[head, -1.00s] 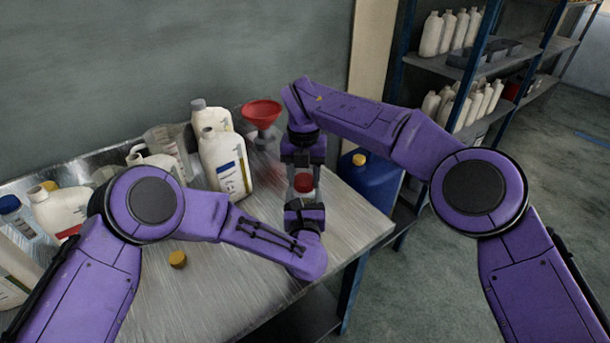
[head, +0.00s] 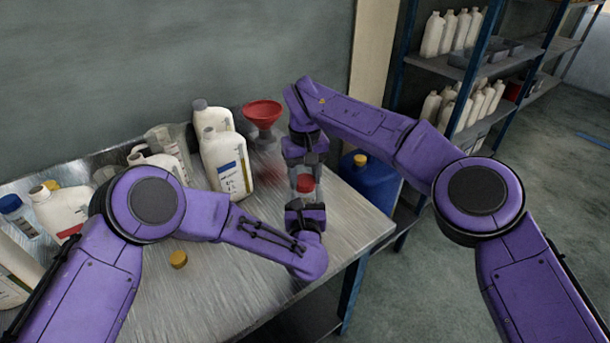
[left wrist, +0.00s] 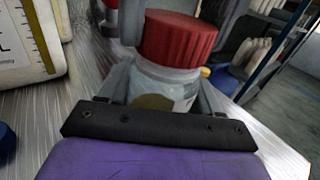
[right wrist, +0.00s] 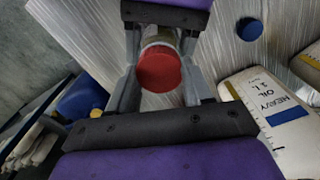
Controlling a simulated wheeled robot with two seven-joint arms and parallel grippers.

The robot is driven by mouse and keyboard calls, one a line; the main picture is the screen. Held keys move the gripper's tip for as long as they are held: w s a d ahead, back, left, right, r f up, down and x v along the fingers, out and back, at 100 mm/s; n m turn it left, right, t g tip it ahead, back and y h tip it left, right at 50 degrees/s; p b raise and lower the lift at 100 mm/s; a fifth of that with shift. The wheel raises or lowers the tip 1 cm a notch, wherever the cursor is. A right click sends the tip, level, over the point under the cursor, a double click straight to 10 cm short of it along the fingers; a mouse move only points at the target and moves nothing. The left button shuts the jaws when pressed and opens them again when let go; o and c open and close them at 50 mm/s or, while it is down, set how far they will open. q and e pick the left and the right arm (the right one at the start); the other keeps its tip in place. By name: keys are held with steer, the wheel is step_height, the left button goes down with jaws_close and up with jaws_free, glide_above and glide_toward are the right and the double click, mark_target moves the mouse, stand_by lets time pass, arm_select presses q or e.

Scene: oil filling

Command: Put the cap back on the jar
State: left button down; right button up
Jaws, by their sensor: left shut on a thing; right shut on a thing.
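The small clear jar (left wrist: 160,80) with a wide red cap (left wrist: 180,40) over its mouth is in the left wrist view. My left gripper (head: 305,204) is shut around the jar's body and holds it near the bench's right edge. My right gripper (head: 304,168) is shut on the red cap (head: 305,183), reaching from the far side. In the right wrist view the cap (right wrist: 160,72) faces the camera between the fingers, with the jar's glass (right wrist: 158,35) behind it. Whether the threads are engaged is hidden.
White oil bottles (head: 227,165) and a red funnel (head: 262,114) stand behind on the metal bench (head: 235,285). A blue cap (right wrist: 249,28) lies on the bench. A blue canister (head: 370,185) stands right of the bench.

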steer(key=shift+w, duration=0.1)
steer(key=o, duration=1)
steer(key=shift+r, duration=2.25)
steer(key=shift+r, duration=0.1)
steer(key=shift+c, duration=0.2)
